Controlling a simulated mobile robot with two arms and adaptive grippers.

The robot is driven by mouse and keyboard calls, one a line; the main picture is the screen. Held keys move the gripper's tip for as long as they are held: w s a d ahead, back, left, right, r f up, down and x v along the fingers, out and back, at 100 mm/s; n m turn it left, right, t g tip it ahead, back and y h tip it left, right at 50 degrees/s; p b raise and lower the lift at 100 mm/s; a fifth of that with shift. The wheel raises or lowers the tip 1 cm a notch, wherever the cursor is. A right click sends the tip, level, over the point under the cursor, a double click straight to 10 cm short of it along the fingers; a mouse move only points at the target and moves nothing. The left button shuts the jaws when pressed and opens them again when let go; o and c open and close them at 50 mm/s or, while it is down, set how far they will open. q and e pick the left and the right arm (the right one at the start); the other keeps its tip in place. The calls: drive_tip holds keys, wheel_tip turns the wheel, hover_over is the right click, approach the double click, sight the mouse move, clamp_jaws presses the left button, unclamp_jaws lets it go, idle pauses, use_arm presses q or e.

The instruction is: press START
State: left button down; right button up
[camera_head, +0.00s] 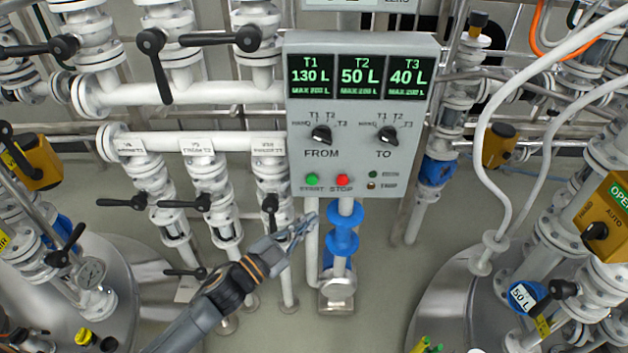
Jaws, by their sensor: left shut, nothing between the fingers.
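The grey control panel (300,130) faces me in the upper middle of the head view. The green START button (312,180) is at its lower left, with the red STOP button (343,181) just right of it. Above them are the FROM knob (321,135) and the TO knob (387,135). My left gripper (308,222) is shut and empty. In the picture its fingertips are just below the START button and the panel's lower edge, apart from the button. I cannot tell the gap in depth. My right gripper is not in view.
Displays (361,76) read T1 130 L, T2 50 L, T3 40 L. White pipes with black-handled valves (200,203) crowd the left. A blue pipe fitting (343,240) stands right of my gripper. Tanks (450,300) stand at both lower sides. Grey floor shows between.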

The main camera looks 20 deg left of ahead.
sight(312, 180)
use_arm(q)
drive_tip(key=w+a+b, duration=0.2)
drive_tip(key=w, duration=0.6)
drive_tip(key=shift+w+a, duration=0.25)
idle(1.4)
drive_tip(key=shift+w+a, duration=0.1)
drive_tip(key=shift+w, duration=0.3)
drive_tip(key=shift+w+a+b, duration=0.15)
drive_tip(key=shift+w+b, duration=0.25)
drive_tip(key=shift+w, duration=0.1)
idle(0.6)
drive_tip(key=shift+s, duration=0.15)
idle(0.3)
drive_tip(key=shift+s+d+p, duration=0.25)
drive_tip(key=shift+s+p, duration=0.15)
drive_tip(key=shift+s, duration=0.35)
